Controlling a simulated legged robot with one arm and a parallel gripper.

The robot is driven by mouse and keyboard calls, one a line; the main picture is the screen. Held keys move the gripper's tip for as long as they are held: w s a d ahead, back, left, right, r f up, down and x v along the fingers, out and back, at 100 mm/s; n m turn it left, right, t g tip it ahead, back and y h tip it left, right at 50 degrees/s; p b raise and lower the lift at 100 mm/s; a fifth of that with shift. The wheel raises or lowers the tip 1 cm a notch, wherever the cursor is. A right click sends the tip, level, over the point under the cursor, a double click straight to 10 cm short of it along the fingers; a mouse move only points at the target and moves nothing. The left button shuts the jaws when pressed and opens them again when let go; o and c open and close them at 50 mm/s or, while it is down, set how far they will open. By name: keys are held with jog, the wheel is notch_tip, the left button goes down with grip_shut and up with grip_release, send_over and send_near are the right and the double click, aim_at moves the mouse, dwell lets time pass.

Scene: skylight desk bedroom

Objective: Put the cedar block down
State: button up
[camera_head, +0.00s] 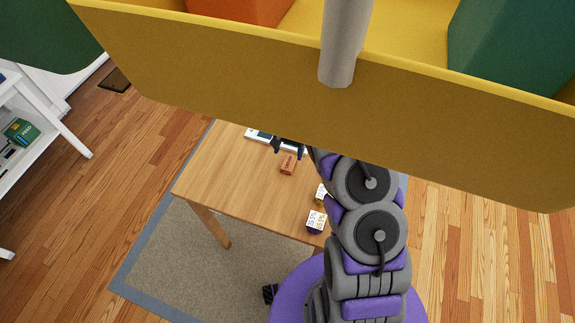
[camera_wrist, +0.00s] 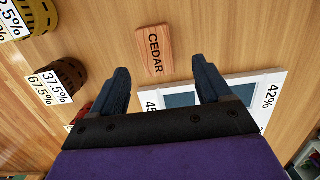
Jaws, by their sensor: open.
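The cedar block (camera_head: 288,163) is a small reddish-brown block that lies on the wooden table (camera_head: 225,172). My gripper (camera_head: 287,147) is over the table close to the block. In the wrist view the two dark blue fingers of my gripper (camera_wrist: 158,78) are spread apart with nothing between them. The block lies beyond the fingertips, apart from them.
A white-framed panel (camera_wrist: 180,99) marked "42%" lies under the fingers. Labelled containers (camera_wrist: 64,78) stand at the left of the wrist view; labelled items (camera_head: 316,222) also show near the table's front edge. A large yellow board (camera_head: 230,60) crosses the upper head view. The table's left part is clear.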

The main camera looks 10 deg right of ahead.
jog(key=shift+s+a+f, duration=0.1)
jog(key=shift+s+f, duration=0.1)
jog(key=shift+f, duration=0.4)
jog(key=f, duration=0.1)
jog(key=f+b, duration=0.1)
jog(key=f, duration=0.2)
jog(key=shift+s+d, duration=0.25)
jog(key=shift+s, duration=0.05)
jog(key=shift+a+r, duration=0.1)
jog(key=shift+a, duration=0.05)
jog(key=shift+a, duration=0.25)
jog(key=c, duration=0.4)
jog(key=shift+d, duration=0.25)
jog(key=c, duration=0.8)
notch_tip(320, 180, up, 10)
jog(key=p, duration=0.2)
notch_tip(320, 180, up, 13)
jog(key=n, duration=0.7)
send_over(290, 162)
jog(key=s, duration=0.1)
jog(key=shift+a+h, duration=0.35)
jog(key=shift+h, duration=0.05)
